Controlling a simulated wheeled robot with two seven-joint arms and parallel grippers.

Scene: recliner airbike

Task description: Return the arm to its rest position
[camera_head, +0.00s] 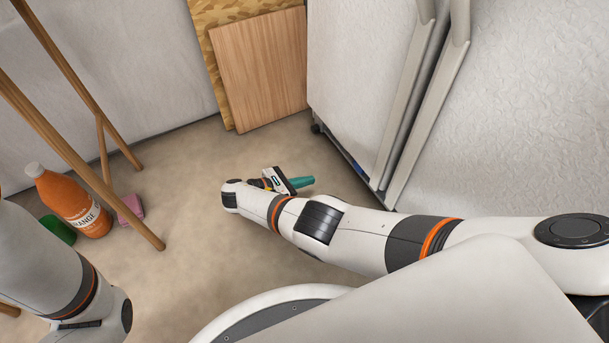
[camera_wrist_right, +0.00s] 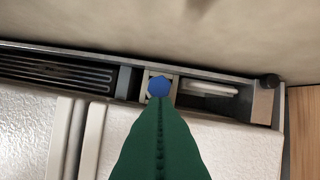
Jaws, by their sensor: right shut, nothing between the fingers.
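My right arm comes in from the right in the head view and reaches across to the middle. Its gripper (camera_head: 311,180) has green fingers and points right, toward the base of a white textured cabinet-like unit (camera_head: 362,70). In the right wrist view the green fingers (camera_wrist_right: 159,100) are pressed together along a middle seam, with nothing between them. A small blue piece (camera_wrist_right: 158,86) shows at their tips in a recess of the unit's base; I cannot tell whether they touch it. My left arm shows at the lower left of the head view, but its gripper is out of view.
An orange bottle (camera_head: 72,202), a pink block (camera_head: 130,210) and a green object (camera_head: 58,230) are on the floor at left, beside wooden legs (camera_head: 75,150). Wooden boards (camera_head: 262,70) lean at the back. Floor (camera_head: 190,175) left of the right gripper is clear.

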